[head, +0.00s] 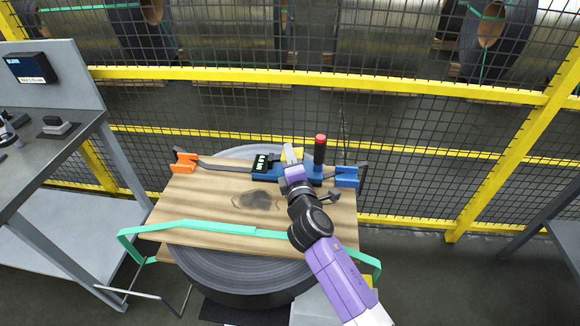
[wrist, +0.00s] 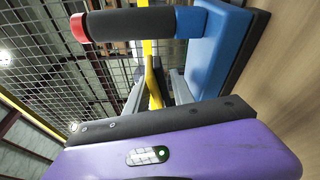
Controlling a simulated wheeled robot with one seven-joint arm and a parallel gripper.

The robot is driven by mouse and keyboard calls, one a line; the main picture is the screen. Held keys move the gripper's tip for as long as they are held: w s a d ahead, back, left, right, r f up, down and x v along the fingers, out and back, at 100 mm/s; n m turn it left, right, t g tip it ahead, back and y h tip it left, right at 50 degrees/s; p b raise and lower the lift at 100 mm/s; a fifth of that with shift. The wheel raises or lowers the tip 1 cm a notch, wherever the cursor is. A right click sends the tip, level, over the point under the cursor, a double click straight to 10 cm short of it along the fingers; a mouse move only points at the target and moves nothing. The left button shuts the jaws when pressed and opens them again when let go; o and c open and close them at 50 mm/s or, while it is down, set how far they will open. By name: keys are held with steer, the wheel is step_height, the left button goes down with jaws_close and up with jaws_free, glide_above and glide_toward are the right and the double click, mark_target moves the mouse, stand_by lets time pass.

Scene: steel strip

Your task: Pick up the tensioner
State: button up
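The tensioner appears to be the blue tool (head: 271,174) on the wooden board, with a black display block, a yellow part and an upright black handle (head: 320,152) with a red top. In the wrist view its blue body (wrist: 218,48) is at the upper right, and the black handle (wrist: 132,24) with its red end crosses the top. My purple gripper (head: 291,156) is at the middle of the tool, left of the handle. Grey parts and a yellow bar show beyond my gripper's dark edge in the wrist view. Its finger gap and any contact are unclear.
The wooden board (head: 190,208) lies on a dark coil (head: 245,285). An orange-ended tool (head: 185,162) lies left and a separate blue piece (head: 346,177) right. Green strap (head: 215,227) crosses the board's front. A yellow-framed mesh fence (head: 400,135) stands behind; a grey bench (head: 50,140) is left.

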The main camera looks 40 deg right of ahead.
steer(key=shift+x, duration=1.7)
jaws_close()
steer(key=shift+a, duration=0.1)
steer(key=shift+r, duration=0.25)
